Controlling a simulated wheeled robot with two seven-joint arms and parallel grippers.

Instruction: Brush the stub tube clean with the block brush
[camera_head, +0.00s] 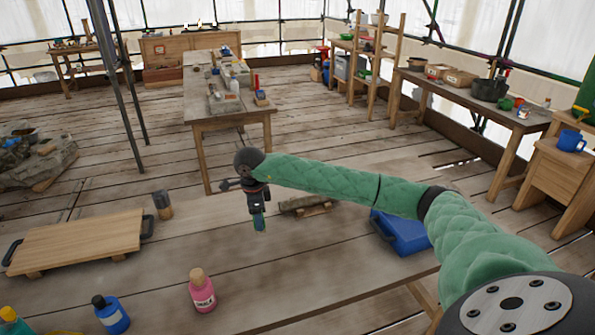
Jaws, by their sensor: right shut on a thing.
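My right gripper (258,207) reaches in from the right on a green-sleeved arm and points down over the near table. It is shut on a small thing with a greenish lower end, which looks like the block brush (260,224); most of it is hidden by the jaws. Just right of it, a grey-brown piece that looks like the stub tube (300,202) lies on a low wooden cradle (315,210), partly behind my arm. The held thing appears apart from the tube. My left gripper is out of view.
On the near table are a wooden board with black handles (80,241), a dark cylinder (162,204), a pink chalk bottle (202,291), a blue bottle (111,314) and a blue case (402,232). The table's middle front is clear. A cluttered long bench (197,103) stands beyond.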

